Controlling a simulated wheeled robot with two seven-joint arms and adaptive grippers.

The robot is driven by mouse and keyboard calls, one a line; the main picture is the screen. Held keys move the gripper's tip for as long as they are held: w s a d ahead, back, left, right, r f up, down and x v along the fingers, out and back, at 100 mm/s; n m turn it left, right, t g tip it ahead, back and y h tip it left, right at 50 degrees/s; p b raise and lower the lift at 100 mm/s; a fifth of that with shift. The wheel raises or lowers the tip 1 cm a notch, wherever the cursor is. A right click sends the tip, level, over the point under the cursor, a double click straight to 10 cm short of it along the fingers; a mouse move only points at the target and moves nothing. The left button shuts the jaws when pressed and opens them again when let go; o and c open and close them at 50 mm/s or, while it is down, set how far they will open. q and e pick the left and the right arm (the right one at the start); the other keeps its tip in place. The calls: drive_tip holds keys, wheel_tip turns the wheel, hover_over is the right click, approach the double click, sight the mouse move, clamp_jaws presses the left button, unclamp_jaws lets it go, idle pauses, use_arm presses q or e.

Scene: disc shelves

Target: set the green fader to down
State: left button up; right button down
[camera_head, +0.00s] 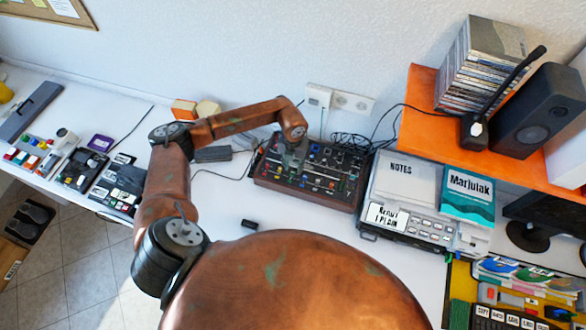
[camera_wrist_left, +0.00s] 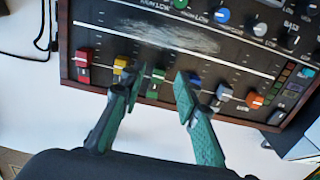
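A black mixing panel with wooden sides (camera_head: 310,197) lies on the white desk below my left arm. The green fader (camera_wrist_left: 155,82) stands between the fingertips of my left gripper (camera_wrist_left: 161,79), closer to the left finger. Both fingers are apart, with a visible gap around the fader. In the head view the left gripper (camera_head: 294,156) is small and points down over the panel. My right gripper is not in view.
Beside the green fader are a yellow fader (camera_wrist_left: 121,64), a red fader (camera_wrist_left: 83,57), a blue-grey fader (camera_wrist_left: 223,91) and an orange fader (camera_wrist_left: 254,99). A device with notes (camera_head: 405,190) stands right of the panel. Cables (camera_head: 350,140) lie behind it. The desk in front is mostly clear.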

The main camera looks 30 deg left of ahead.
sight(293, 171)
use_arm(q)
wheel_tip(293, 171, up, 10)
drive_tip(key=shift+f, duration=0.25)
idle(0.6)
